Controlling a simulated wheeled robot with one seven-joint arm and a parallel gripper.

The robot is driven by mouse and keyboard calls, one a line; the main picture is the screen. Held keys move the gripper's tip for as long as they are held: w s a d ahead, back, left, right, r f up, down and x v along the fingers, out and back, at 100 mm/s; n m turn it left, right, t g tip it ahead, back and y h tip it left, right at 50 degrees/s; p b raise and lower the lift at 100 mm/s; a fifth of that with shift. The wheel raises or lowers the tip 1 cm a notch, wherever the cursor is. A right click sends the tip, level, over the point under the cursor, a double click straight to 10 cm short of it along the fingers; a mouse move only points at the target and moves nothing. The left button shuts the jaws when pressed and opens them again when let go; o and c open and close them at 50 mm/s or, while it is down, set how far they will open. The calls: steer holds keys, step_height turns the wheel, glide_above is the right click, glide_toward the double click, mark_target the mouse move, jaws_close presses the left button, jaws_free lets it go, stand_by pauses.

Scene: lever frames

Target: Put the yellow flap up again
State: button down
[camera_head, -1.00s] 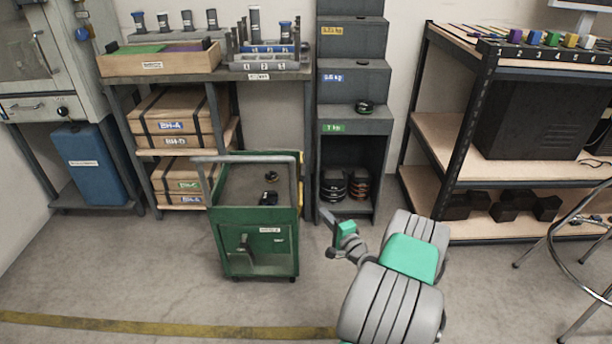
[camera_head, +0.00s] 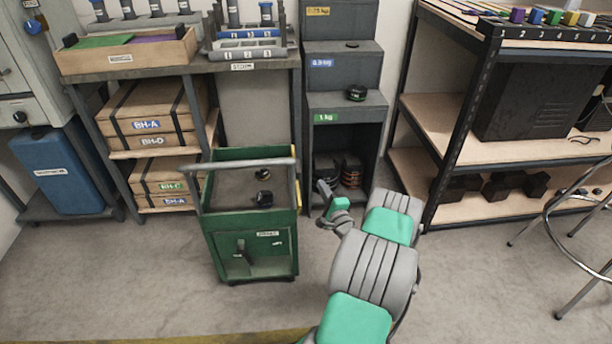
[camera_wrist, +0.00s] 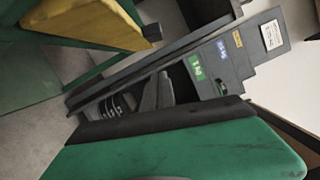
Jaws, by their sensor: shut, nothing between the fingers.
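The green cart (camera_head: 251,224) stands on the floor in front of the shelves, its grey handle across the top. The yellow flap (camera_head: 298,192) shows only as a thin edge on the cart's right side, seemingly hanging down. In the wrist view the yellow flap (camera_wrist: 90,22) is a broad panel at the upper left, against green cart metal. My gripper (camera_head: 322,188) is to the right of the cart, close to the flap's side but apart from it in the picture. It is shut and empty. The flap's hinge is hidden.
The grey stepped weight rack (camera_head: 342,105) stands right behind my gripper. A black-framed shelf (camera_head: 440,115) is to the right, and a chrome stool (camera_head: 560,230) at the far right. Small dark objects lie in the cart's top tray (camera_head: 232,188). The floor in front is free.

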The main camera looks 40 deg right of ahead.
steer(key=w+a+r+b, duration=0.1)
steer(key=w, duration=0.6)
steer(key=shift+w, duration=0.15)
steer(key=shift+r, duration=0.15)
